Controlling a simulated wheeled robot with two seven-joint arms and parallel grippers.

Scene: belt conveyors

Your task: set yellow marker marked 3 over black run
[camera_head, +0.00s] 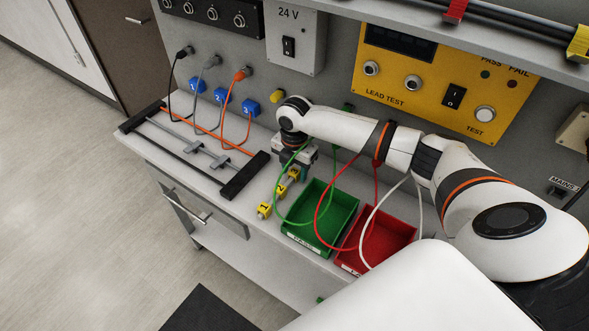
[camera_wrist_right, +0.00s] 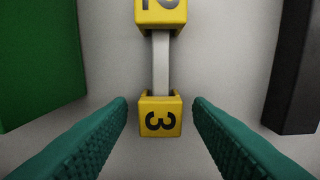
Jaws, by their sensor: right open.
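The yellow marker marked 3 (camera_wrist_right: 160,118) shows in the right wrist view at the end of a light bar, between the fingers without touching either. The marker marked 2 (camera_wrist_right: 160,10) is on the same bar above it. In the head view, the markers 2 (camera_head: 280,189) and 1 (camera_head: 264,210) lie in a line on the bench. My right gripper (camera_wrist_right: 160,104) is open and empty over marker 3; it partly hides that spot in the head view. The black run (camera_head: 178,153) stretches across the rack at the left, beside grey and orange runs. My left gripper is not in view.
A green bin (camera_head: 322,212) and a red bin (camera_head: 388,232) stand right of the markers. The rack's black end block (camera_head: 245,176) is to their left. Green, red and white leads loop over the bins. Blue numbered tags (camera_head: 221,96) sit near the back panel.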

